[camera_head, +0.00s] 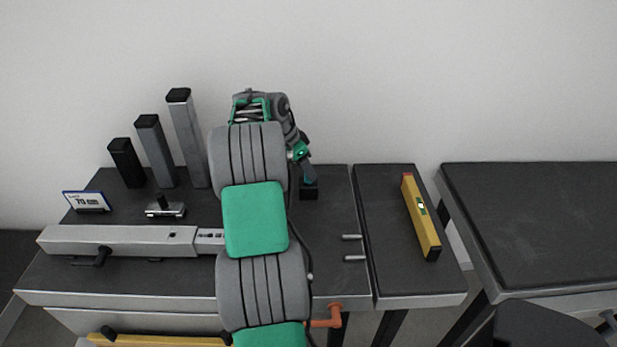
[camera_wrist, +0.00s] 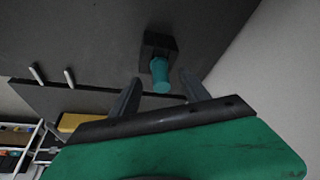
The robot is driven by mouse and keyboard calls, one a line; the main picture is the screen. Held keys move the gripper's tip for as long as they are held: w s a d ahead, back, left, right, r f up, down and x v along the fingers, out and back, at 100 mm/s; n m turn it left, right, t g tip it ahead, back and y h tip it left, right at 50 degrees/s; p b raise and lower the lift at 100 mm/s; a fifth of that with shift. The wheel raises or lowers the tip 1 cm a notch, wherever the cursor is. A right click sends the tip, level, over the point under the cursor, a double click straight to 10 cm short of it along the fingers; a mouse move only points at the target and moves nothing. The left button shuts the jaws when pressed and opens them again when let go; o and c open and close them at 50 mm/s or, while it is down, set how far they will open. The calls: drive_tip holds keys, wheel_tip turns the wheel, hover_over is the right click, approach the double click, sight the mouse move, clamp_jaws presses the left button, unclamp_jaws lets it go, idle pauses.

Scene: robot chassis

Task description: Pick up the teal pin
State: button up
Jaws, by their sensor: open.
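The teal pin (camera_wrist: 160,76) stands in a small black block (camera_wrist: 158,44) on the dark tabletop in the wrist view. My gripper (camera_wrist: 162,90) is open, with one finger on either side of the pin's near end and gaps visible between. Whether the pin is fully between the fingers in depth I cannot tell. In the head view the black block (camera_head: 309,190) sits near the table's right side, and a bit of teal (camera_head: 310,179) shows just above it.
Three upright posts (camera_head: 156,150), a small sign (camera_head: 86,201) and a long metal rail (camera_head: 120,241) are on the left of the table (camera_head: 330,240). A yellow level (camera_head: 420,216) lies on the right section. A wall is behind.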

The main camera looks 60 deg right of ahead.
drive_tip(key=x, duration=0.3)
drive_tip(key=shift+d, duration=0.15)
drive_tip(key=shift+c, duration=0.3)
clamp_jaws()
